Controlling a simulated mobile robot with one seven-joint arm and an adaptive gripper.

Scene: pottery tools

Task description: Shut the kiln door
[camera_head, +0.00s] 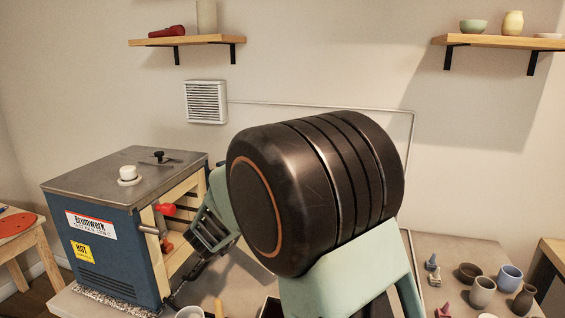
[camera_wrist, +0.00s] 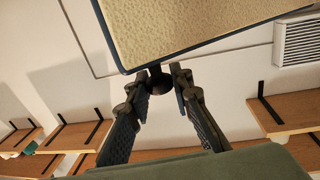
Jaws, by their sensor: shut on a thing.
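The blue kiln (camera_head: 100,245) with a grey metal top stands at the left in the head view. Its front opening (camera_head: 180,206) faces right and its pale inside shows, so it stands open. In the wrist view the kiln door (camera_wrist: 190,28) fills the top, a cream speckled panel with a dark blue edge. A dark knob (camera_wrist: 158,82) sits at the door's lower edge. My gripper (camera_wrist: 160,75) is shut on this knob, one finger on each side. In the head view my arm hides most of the door and the knob.
A table at the right holds several small cups and pots (camera_head: 482,291). Wall shelves (camera_head: 187,40) and a white vent (camera_head: 206,102) are behind. A stool (camera_head: 28,245) stands left of the kiln. A pale cup (camera_head: 190,312) shows at the bottom edge.

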